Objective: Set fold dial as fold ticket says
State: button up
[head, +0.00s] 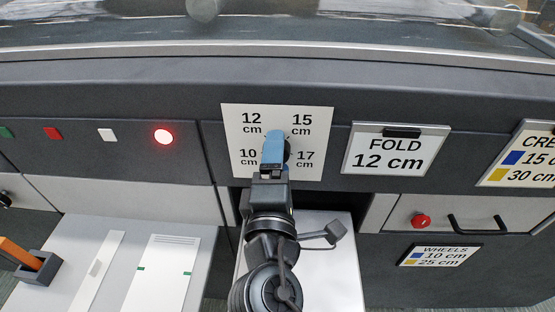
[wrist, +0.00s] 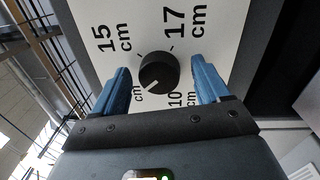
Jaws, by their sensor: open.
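The fold dial (wrist: 158,73) is a round black knob on a white plate (head: 240,120) marked 12, 15, 10 and 17 cm. In the wrist view its white pointer line points lower left, towards a partly hidden label of which only "cm" shows; by the layout this is the 12 cm mark. The fold ticket (head: 396,150) right of the plate reads "FOLD 12 cm". My gripper (wrist: 160,67) is open, with one blue finger on each side of the dial and visible gaps between. In the head view my gripper (head: 275,150) covers most of the dial.
A wheels ticket (head: 440,256), a red knob (head: 421,221) and a black handle (head: 477,223) are at lower right. A grey table (head: 195,235) with an orange-handled lever (head: 15,252) is at lower left.

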jog(key=s+b, duration=0.2)
jog(key=s, duration=0.5)
jog(key=shift+s+a+f, duration=0.2)
jog(key=shift+s+f, duration=0.1)
jog(key=shift+s, duration=0.1)
